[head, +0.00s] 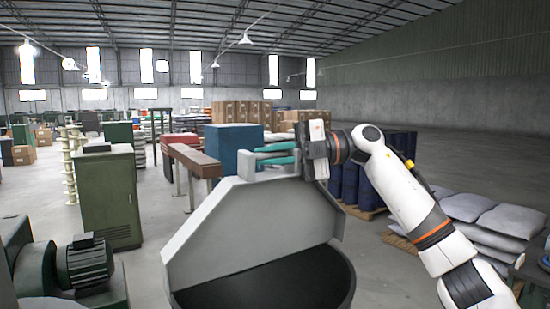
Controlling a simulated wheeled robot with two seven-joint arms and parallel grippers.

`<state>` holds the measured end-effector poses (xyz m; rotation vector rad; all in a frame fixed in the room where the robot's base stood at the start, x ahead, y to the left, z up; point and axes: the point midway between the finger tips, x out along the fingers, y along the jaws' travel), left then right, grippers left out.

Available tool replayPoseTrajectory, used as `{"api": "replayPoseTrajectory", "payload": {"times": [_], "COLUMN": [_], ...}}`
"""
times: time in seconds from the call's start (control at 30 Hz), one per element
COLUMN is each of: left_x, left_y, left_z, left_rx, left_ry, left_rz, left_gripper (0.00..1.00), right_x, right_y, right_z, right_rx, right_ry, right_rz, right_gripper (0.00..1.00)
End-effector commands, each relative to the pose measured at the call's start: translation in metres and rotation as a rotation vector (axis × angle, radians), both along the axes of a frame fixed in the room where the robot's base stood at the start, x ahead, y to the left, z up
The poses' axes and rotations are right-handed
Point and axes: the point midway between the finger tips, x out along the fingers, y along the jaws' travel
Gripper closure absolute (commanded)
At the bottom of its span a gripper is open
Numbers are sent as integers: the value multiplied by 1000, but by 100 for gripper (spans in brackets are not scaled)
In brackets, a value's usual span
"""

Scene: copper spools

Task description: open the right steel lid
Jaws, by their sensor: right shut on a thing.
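The grey steel lid (245,220) stands raised and steeply tilted over a dark round container (290,285) at the bottom centre. Part of the container's dark inside shows below the lid. My right gripper (262,154) is at the lid's top edge, its teal fingers pointing left. It is shut on the lid there, though the exact contact spot is small and partly hidden by the fingers. My right arm comes in from the right. My left gripper is not in view.
A green cabinet (106,195) and a green motor (88,262) stand at the left. A blue box (233,143) and a reddish-brown beam (192,158) are behind the lid. Grey sacks (485,215) are stacked at the right. Bare floor shows between cabinet and lid.

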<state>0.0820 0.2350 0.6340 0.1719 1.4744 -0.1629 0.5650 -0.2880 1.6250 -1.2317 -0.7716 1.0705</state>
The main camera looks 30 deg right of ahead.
Motion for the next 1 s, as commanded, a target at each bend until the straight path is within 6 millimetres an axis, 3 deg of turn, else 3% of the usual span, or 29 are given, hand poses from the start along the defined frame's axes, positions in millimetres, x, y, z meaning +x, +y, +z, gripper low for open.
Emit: {"api": "replayPoseTrajectory", "payload": {"times": [0.33, 0.37, 0.5, 0.8, 1.0], "left_x": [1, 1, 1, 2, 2], "left_y": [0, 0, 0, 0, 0], "left_z": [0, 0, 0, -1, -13], "left_rx": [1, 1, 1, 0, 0], "left_ry": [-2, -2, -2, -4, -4], "left_rz": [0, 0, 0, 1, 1], "left_gripper": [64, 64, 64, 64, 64], "right_x": [1, 1, 1, 0, -9], "right_y": [0, 0, 0, -2, -29], "right_z": [-2, -2, -1, -1, -1], "right_rx": [-3, -3, -2, -1, 0], "right_ry": [5, 5, 4, 2, 1], "right_rz": [-2, -2, -2, -2, -6], "right_gripper": [100, 84, 66, 66, 66]}}
